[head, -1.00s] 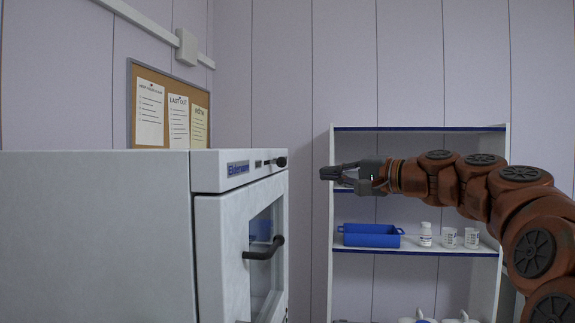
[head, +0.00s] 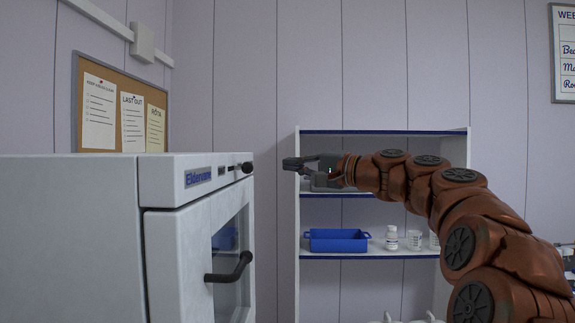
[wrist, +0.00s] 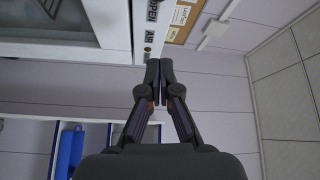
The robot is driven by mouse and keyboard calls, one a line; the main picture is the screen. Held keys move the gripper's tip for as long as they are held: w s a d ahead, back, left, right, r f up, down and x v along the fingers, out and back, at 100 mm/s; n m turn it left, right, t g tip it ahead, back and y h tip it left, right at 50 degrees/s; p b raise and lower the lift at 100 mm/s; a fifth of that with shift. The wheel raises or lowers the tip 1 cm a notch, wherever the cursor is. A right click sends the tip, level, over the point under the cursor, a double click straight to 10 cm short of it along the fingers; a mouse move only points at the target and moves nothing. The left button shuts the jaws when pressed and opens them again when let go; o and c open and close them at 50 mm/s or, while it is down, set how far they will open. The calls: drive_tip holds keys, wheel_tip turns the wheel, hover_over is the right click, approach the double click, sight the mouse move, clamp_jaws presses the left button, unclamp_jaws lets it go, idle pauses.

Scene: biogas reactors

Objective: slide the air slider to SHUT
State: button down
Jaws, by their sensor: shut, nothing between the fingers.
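The oven-like white cabinet (head: 165,178) stands at the left in the head view. The air slider's dark knob (head: 247,167) sits at the right end of its top front strip. In the wrist view the strip (wrist: 145,25) carries the words OPEN and AIR; a small dark round spot (wrist: 147,49) shows below AIR, and I cannot tell if it is the knob. The SHUT mark is not seen. My gripper (head: 288,163) is shut and empty, a short gap right of the knob in the head view. Its fingertips (wrist: 158,64) show just below the strip in the wrist view.
The cabinet's glazed door has a black bar handle (head: 230,268) sticking out below the strip. A shelf unit (head: 383,195) with a blue tray (head: 337,241) and white containers stands behind my arm. A cork board (head: 120,105) hangs behind the cabinet.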

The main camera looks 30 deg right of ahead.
sight(246, 166)
drive_tip(key=f+p+x, duration=0.1)
drive_tip(key=p+x, duration=0.1)
drive_tip(key=x, duration=0.6)
drive_tip(key=shift+s+a+r, duration=0.1)
drive_tip(key=shift+s+a, duration=1.25)
drive_tip(key=shift+s, duration=0.15)
drive_tip(key=shift+s+a+b, duration=0.25)
drive_tip(key=shift+s+a, duration=0.1)
drive_tip(key=shift+s, duration=0.3)
drive_tip(key=shift+s+a+b, duration=0.2)
drive_tip(key=shift+s+a, duration=0.2)
drive_tip(key=shift+s, duration=0.2)
drive_tip(key=shift+s+a+b, duration=0.25)
drive_tip(key=shift+s+a, duration=0.1)
drive_tip(key=shift+s, duration=0.3)
